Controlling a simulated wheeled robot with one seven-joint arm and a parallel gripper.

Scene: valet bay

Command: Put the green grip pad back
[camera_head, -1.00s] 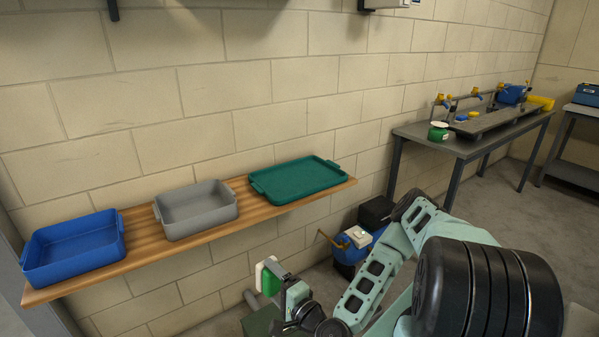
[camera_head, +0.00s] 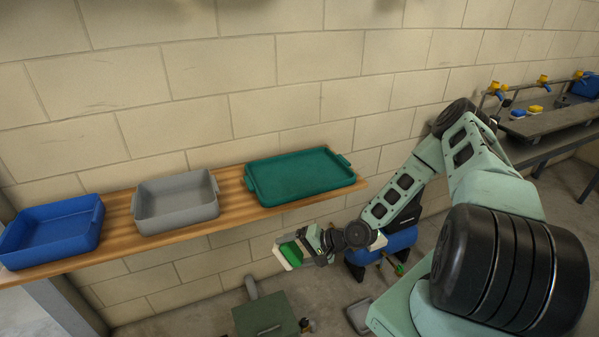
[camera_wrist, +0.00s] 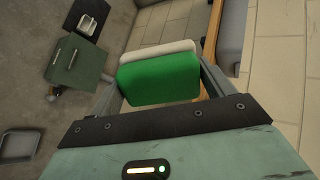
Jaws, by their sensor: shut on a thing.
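The green grip pad (camera_wrist: 160,78), green with a white backing layer, is held between the fingers of my gripper (camera_head: 305,245). In the wrist view the two fingers press on its left and right sides. In the head view the pad (camera_head: 291,252) hangs in the air just below and in front of the wooden shelf's edge. On the shelf (camera_head: 233,198) stand a blue tray (camera_head: 50,262), a grey tray (camera_head: 176,226) and a flat green tray (camera_head: 302,176). All three trays look empty. The pad is below the green tray and apart from it.
A green box (camera_head: 265,318) stands on the floor below my gripper. A blue tank-like object (camera_head: 385,245) is partly hidden behind my arm. A workbench (camera_head: 550,135) with yellow and blue items stands at the right. A block wall is behind the shelf.

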